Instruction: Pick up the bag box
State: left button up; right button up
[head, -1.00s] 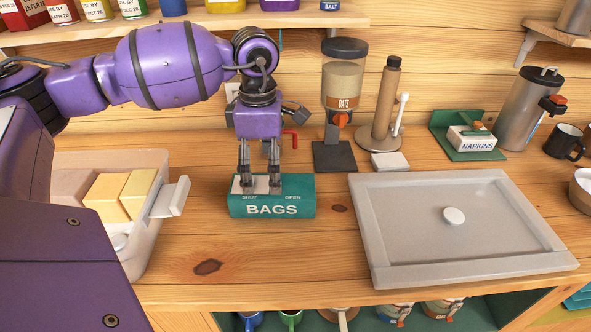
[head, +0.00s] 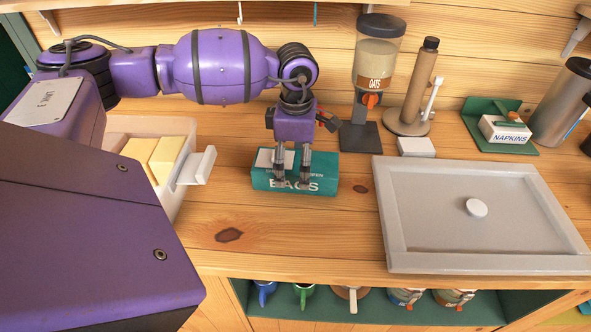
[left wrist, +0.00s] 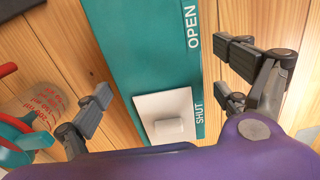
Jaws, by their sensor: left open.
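The bag box (head: 325,172) is a teal box marked BAGS on its front, standing on the wooden counter. It has a white sliding cover on top at its SHUT end. My left gripper (head: 292,180) points down over the box, and one finger covers part of the lettering. In the left wrist view, the bag box (left wrist: 150,50) runs between the spread fingers of my left gripper (left wrist: 165,80), with gaps visible on both sides. The gripper is open and holds nothing. My right gripper is out of view.
A white bin (head: 178,195) with yellow blocks stands left of the box. A grey lidded tray (head: 440,258) lies to the right. An oats dispenser (head: 376,62) stands behind. A measuring cup (left wrist: 35,105) is close to one finger. The counter in front is clear.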

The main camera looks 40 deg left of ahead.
pick_arm(q)
jog(key=c, duration=1.4)
jog(key=shift+c, duration=0.8)
jog(key=shift+r, duration=0.1)
